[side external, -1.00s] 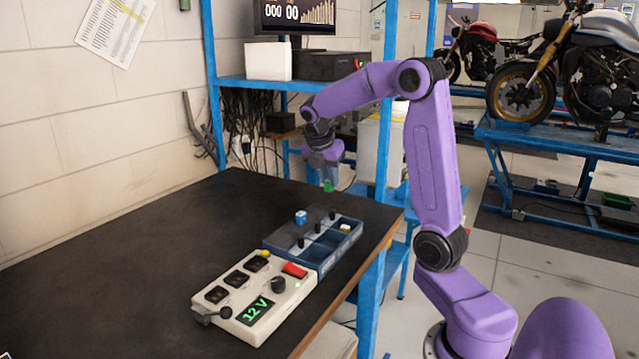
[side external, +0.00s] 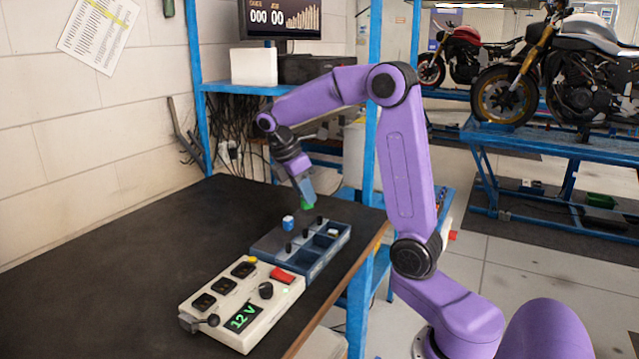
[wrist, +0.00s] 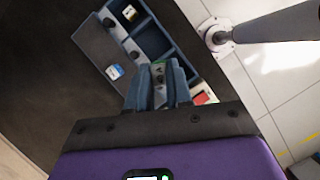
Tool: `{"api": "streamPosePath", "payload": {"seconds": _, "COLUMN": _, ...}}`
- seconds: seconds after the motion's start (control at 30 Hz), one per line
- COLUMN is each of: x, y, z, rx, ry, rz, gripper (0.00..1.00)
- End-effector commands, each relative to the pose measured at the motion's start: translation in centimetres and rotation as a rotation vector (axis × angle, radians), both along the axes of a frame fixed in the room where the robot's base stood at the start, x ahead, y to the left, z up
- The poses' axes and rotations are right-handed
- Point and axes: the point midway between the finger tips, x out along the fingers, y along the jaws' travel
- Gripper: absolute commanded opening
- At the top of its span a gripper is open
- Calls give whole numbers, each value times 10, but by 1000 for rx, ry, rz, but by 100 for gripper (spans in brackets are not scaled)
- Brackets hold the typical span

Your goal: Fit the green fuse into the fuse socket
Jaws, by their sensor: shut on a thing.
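My gripper (side external: 302,190) is shut on the green fuse (side external: 307,206) and holds it above the far end of the parts tray, tilted in the side external view. In the wrist view the fingers (wrist: 158,84) close around the fuse, and only a small green edge (wrist: 158,63) shows between their tips. The cream tester box (side external: 210,328) lies on the bench nearer the side camera. Its top has several black sockets, including one in the middle (side external: 223,286). I cannot tell which one is the fuse socket.
The blue-grey tray (side external: 318,267) adjoins the tester, with black pegs, a blue fuse (side external: 288,223) and a white-yellow fuse (side external: 333,232). The bench (side external: 110,265) is clear at left.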

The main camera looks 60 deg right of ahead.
Motion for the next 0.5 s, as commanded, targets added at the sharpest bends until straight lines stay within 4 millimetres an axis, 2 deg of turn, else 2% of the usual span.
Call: {"api": "streamPosePath", "payload": {"seconds": 0.5, "x": 39, "y": 85, "z": -24, "rx": -1, "ry": 1, "rz": -862, "gripper": 0}}
